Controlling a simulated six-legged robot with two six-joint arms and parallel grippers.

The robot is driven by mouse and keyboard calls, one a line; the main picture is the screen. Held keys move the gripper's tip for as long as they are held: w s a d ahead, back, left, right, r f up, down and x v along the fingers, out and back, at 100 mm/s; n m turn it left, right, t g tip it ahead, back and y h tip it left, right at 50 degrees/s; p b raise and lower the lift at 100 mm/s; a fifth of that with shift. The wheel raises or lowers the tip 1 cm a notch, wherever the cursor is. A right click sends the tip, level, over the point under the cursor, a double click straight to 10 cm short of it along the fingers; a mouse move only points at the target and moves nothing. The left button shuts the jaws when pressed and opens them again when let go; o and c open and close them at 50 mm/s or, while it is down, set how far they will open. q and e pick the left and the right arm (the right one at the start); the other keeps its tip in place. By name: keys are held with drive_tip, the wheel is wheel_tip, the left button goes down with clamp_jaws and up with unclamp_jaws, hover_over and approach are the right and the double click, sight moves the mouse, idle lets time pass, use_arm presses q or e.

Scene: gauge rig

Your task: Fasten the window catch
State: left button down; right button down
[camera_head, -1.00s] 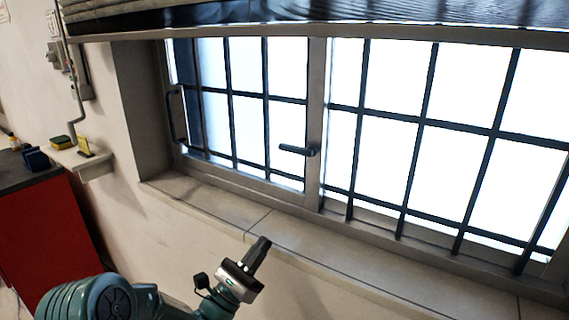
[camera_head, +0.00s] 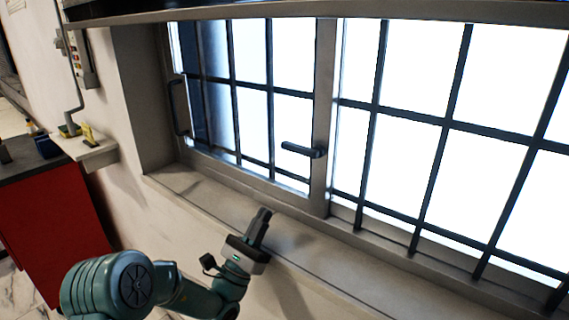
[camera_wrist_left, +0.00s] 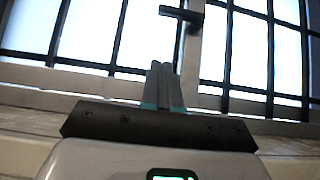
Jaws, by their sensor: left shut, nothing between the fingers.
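The window catch (camera_head: 303,150) is a dark lever on the frame's upright between the two panes. It points left, roughly level, with its pivot at the right end on the upright. It also shows in the left wrist view (camera_wrist_left: 181,14), above my fingers. My left gripper (camera_head: 263,214) is shut and empty. In the head view it is low and left of the catch, in front of the sill, with its fingers pointing up. In the left wrist view my left gripper (camera_wrist_left: 161,68) sits below the catch, with a gap between them. My right gripper is not in view.
Dark bars (camera_head: 372,110) cross the window. The stone sill (camera_head: 210,192) runs below it and looks bare. A dark vertical handle (camera_head: 177,108) is at the left frame. A small shelf (camera_head: 88,150) and a red cabinet (camera_head: 50,215) stand at the left.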

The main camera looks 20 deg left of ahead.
sight(302, 149)
use_arm(q)
drive_tip(key=shift+s+r, duration=0.1)
drive_tip(key=shift+s, duration=0.2)
drive_tip(key=shift+w, duration=0.25)
drive_tip(key=s+r+p+x, duration=0.1)
drive_tip(key=x, duration=0.5)
drive_tip(key=s+r+p+x, duration=0.1)
drive_tip(key=x, duration=0.5)
drive_tip(key=shift+w+a+r, duration=0.2)
drive_tip(key=shift+a, duration=0.1)
